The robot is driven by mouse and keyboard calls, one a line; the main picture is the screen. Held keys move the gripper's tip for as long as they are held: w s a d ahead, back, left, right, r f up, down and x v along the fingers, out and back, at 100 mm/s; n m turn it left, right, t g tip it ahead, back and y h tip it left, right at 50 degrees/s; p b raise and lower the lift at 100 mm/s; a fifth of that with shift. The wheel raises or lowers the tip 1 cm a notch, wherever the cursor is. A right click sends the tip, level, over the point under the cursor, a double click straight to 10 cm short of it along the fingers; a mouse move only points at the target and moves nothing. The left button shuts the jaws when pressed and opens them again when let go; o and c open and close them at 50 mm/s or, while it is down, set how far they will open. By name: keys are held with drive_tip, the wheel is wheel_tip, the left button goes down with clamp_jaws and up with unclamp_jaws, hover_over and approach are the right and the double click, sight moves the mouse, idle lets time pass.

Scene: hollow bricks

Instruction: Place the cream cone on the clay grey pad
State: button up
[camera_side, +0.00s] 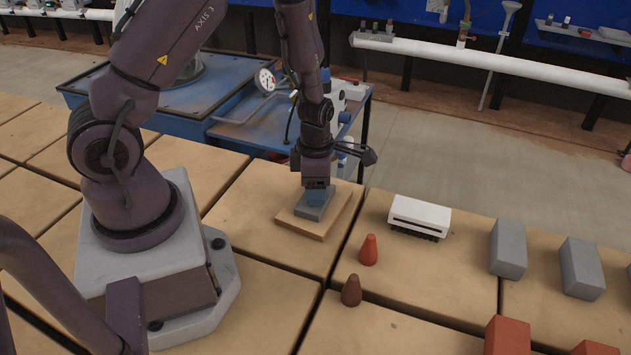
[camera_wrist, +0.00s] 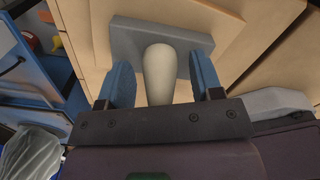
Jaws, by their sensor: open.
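The cream cone (camera_wrist: 159,78) shows in the wrist view between my gripper's two blue fingers, with a gap on each side. Its rounded end points toward the clay grey pad (camera_wrist: 128,36) and overlaps it in the picture. It appears to rest on the pad, though the contact is hard to see. My gripper (camera_wrist: 160,64) is open around the cone. In the side view my gripper (camera_side: 317,193) is low over the grey pad (camera_side: 312,211), which lies on a tan board (camera_side: 301,227). The cone cannot be made out there.
A white brush (camera_side: 420,215) lies right of the board. A red cone (camera_side: 369,250) and a brown cone (camera_side: 351,291) stand in front of it. Grey bricks (camera_side: 508,250) and red bricks (camera_side: 507,336) stand at the right. Tan surface is clear between board and cones.

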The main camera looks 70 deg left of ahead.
wheel_tip(320, 180, up, 12)
drive_tip(key=shift+r, duration=0.15)
drive_tip(key=s+d+r+m+t, duration=0.2)
drive_tip(key=s+d+r+m, duration=0.2)
drive_tip(key=r+m, duration=0.5)
drive_tip(key=s+d+r+m+t, duration=0.3)
drive_tip(key=s+r+m, duration=0.4)
drive_tip(key=m, duration=1.5)
wheel_tip(320, 180, up, 2)
drive_tip(key=shift+d+r+m+t, duration=0.2)
drive_tip(key=shift+d+m+t, duration=0.1)
drive_tip(key=shift+d, duration=0.15)
